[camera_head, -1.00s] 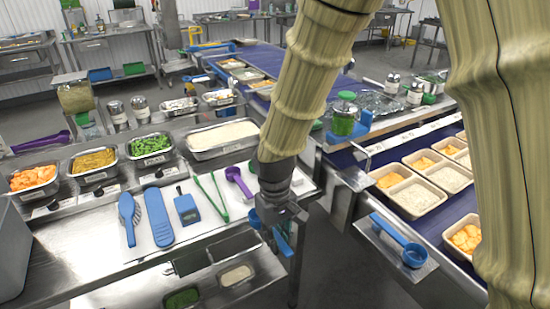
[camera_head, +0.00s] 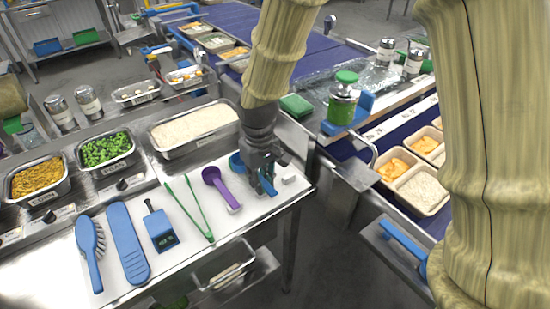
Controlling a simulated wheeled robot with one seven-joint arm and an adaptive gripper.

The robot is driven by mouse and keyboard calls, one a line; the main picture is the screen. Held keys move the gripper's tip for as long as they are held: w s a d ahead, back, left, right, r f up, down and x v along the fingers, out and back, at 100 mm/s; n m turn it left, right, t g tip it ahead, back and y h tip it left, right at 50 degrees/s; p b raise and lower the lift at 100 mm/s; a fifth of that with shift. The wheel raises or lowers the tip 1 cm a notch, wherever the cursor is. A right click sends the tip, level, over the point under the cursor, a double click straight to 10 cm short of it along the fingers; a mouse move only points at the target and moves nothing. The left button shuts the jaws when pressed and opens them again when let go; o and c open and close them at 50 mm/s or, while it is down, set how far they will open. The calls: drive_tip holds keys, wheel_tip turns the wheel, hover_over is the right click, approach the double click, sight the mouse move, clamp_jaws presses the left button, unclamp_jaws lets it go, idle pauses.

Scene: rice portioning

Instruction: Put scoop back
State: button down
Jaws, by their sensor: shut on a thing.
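My gripper (camera_head: 266,186) is shut on a blue scoop (camera_head: 237,163) over the right end of the white mat (camera_head: 188,247). The scoop's cup shows left of the gripper; much of the handle is hidden behind the fingers. I cannot tell whether the scoop touches the mat. A purple scoop (camera_head: 220,187) lies on the mat just left of the gripper. Another blue scoop (camera_head: 402,238) is on the metal shelf at right, partly hidden by my arm.
Green tongs (camera_head: 192,208), a small blue device (camera_head: 159,230), a blue paddle (camera_head: 128,241) and a blue brush (camera_head: 91,248) lie on the mat. A rice pan (camera_head: 193,127) stands behind. A jar with a green lid (camera_head: 342,98) stands at back right.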

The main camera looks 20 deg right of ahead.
drive_tip(key=p, duration=0.2)
hover_over(279, 172)
drive_tip(key=shift+f, duration=0.6)
drive_tip(key=shift+f+p, duration=0.7)
drive_tip(key=shift+f, duration=1.1)
drive_tip(key=shift+f, duration=0.15)
drive_tip(key=c, duration=1.3)
unclamp_jaws()
drive_tip(key=shift+c, duration=0.2)
wheel_tip(279, 172, up, 12)
drive_tip(key=b, duration=0.2)
drive_tip(key=shift+r, duration=0.2)
